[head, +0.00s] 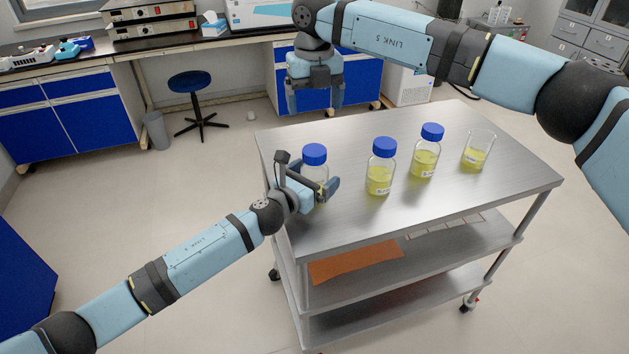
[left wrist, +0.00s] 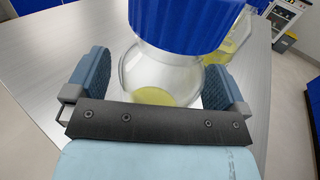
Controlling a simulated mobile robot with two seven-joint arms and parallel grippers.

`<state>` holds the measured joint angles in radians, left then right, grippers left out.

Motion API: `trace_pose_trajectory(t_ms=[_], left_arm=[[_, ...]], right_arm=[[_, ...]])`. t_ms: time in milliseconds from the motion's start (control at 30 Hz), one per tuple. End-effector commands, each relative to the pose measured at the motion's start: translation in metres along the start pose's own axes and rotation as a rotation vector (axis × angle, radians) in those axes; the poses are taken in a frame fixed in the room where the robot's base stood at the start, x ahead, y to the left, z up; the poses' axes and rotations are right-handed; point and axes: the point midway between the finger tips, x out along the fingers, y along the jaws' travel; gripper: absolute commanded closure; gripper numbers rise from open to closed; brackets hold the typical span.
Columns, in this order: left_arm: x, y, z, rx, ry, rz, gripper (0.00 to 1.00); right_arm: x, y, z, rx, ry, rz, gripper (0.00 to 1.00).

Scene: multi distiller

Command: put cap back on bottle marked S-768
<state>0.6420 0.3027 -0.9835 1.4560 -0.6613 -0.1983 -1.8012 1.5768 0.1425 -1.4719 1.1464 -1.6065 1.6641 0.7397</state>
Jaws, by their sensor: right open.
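A clear bottle (head: 316,174) with a blue cap (head: 314,154) stands upright at the left end of the metal cart. My left gripper (head: 314,186) is around its body, one finger on each side; in the left wrist view the fingers (left wrist: 158,92) flank the bottle (left wrist: 160,78) closely under the cap (left wrist: 190,20). The cap sits over the bottle's neck; how tightly is not visible. A little yellow liquid shows in it. My right gripper (head: 316,98) hangs open and empty, beyond the cart's back edge. No label is readable, so I cannot tell which bottle is S-768.
Two more blue-capped bottles with yellow liquid stand mid-cart, one nearer (head: 380,178) and one farther (head: 425,162). A beaker (head: 478,152) of yellow liquid is at the right. The cart top (head: 450,205) is clear in front. A stool (head: 190,82) and lab bench stand behind.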

Motion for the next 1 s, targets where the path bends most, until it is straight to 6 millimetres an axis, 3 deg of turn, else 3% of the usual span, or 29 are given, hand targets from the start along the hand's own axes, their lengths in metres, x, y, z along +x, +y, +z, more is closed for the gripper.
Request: trace_pose_trajectory(t_ms=[267, 700, 1000], left_arm=[[-0.013, 0.001, 0.000, 0.001, 0.001, 0.000, 0.00], [-0.107, 0.001, -0.001, 0.001, 0.002, 0.001, 0.00], [-0.137, 0.000, 0.000, 0.000, 0.000, 0.000, 0.00]], right_arm=[[-0.002, 0.000, 0.000, 0.000, 0.000, 0.000, 0.16], [-0.008, 0.000, 0.000, 0.000, 0.000, 0.000, 0.16], [-0.008, 0.000, 0.000, 0.000, 0.000, 0.000, 0.16]])
